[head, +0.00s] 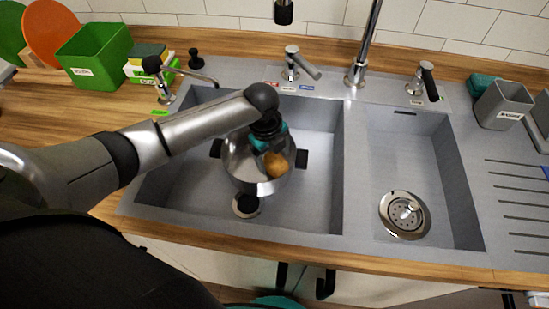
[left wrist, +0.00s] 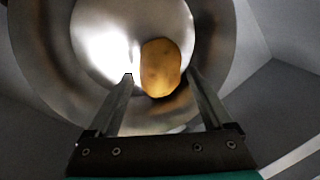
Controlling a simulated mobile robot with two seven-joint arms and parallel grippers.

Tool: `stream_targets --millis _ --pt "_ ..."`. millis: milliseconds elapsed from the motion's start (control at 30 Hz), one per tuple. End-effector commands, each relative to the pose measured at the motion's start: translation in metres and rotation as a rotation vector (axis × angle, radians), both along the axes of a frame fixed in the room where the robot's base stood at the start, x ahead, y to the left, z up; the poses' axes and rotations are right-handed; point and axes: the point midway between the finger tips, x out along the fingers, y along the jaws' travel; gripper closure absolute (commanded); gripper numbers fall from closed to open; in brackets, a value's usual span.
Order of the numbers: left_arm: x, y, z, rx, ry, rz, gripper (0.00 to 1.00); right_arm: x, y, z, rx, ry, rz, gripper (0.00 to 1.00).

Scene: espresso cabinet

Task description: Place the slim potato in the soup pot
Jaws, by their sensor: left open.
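The shiny metal soup pot (head: 239,170) stands in the large left sink basin; its round wall (left wrist: 215,40) also fills much of the left wrist view. The yellow-brown potato (head: 276,164) shows within the pot's opening in the head view, near the right side. In the left wrist view the potato (left wrist: 160,67) appears inside the pot, between and just beyond my fingertips, with a small gap on each side. My left gripper (head: 270,148) is open over the pot (left wrist: 159,74). My right gripper is not in view.
The empty right basin (head: 405,165) has a metal drain strainer (head: 405,213). The tap (head: 362,60) rises behind the divider. A green box (head: 95,55) and soap dispenser (head: 165,85) stand at left; a grey container (head: 500,105) stands at right beside the ribbed drainboard.

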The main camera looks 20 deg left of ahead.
Motion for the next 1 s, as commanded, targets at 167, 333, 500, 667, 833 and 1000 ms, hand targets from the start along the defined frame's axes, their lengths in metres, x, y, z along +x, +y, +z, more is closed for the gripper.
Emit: stream_targets --millis 167,333,500,667,833,1000 --pt "-0.005 0.004 0.044 0.002 -0.003 -0.002 0.15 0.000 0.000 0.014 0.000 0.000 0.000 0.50" --pt "-0.009 0.005 0.075 0.001 -0.003 -0.001 0.15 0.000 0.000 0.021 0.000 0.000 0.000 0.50" --pt "-0.012 0.006 0.092 0.001 0.000 0.000 0.15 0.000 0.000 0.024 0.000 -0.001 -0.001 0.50" --pt "-0.013 0.006 0.096 -0.001 0.001 0.001 0.15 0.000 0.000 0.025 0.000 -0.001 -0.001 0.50" --pt "-0.013 0.006 0.096 -0.001 0.001 0.001 0.15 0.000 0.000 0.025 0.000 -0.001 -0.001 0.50" --pt "-0.016 0.001 0.096 -0.009 0.001 0.012 0.15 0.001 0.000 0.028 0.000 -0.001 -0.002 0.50"
